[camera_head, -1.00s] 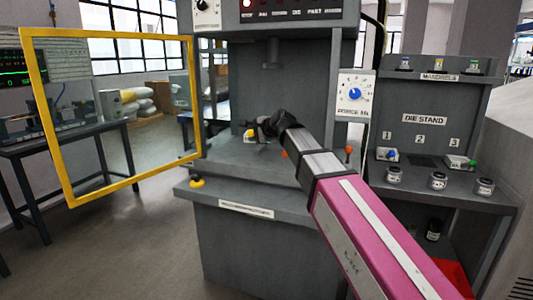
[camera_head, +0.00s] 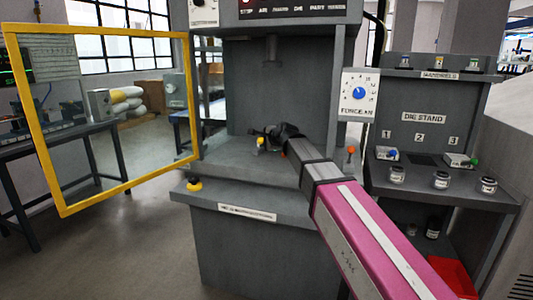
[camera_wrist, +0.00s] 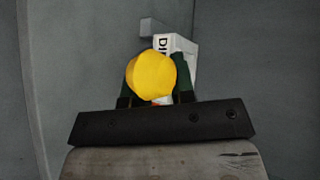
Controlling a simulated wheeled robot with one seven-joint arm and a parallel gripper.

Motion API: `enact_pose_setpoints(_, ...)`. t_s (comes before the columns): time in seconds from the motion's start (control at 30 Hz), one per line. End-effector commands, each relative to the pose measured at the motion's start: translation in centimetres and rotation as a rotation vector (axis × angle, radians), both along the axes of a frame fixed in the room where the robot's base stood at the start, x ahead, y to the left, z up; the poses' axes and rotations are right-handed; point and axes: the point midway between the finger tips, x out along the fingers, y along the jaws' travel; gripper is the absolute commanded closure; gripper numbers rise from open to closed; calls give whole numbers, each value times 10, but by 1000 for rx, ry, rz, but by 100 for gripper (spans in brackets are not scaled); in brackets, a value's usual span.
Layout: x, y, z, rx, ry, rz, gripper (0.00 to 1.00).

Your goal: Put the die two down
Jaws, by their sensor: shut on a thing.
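My gripper (camera_head: 268,138) is inside the open press bay, low over its bed. It is shut on the yellow knob of die two (camera_head: 260,143). In the wrist view the round yellow knob (camera_wrist: 150,77) sits between the two fingers, with the die's white body (camera_wrist: 178,45), lettered "DI", beyond it. The rest of the label is hidden. I cannot tell whether the die touches the bed. On the die stand (camera_head: 424,118), place 2 (camera_head: 424,160) is an empty dark recess. A blue-knobbed die (camera_head: 386,154) is at place 1 and a green-knobbed die (camera_head: 460,161) at place 3.
The press ram (camera_head: 271,48) hangs above the bay. The yellow-framed guard door (camera_head: 125,193) stands open at the left. An orange-knobbed lever (camera_head: 350,150) and the force dial (camera_head: 358,94) are at the bay's right. Several jars (camera_head: 441,180) line the stand's front.

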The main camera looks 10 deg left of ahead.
Motion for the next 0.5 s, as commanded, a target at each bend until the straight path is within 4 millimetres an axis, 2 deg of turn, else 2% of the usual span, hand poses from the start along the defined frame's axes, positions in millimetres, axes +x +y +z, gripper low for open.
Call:
enact_pose_setpoints(0.03,9,-1,-2,0,-5,-2,100)
enact_pose_setpoints(0.13,16,-2,-7,1,-4,-1,100)
enact_pose_setpoints(0.37,18,-3,-15,0,-4,-1,100)
enact_pose_setpoints(0.5,17,-3,-29,0,-4,-1,100)
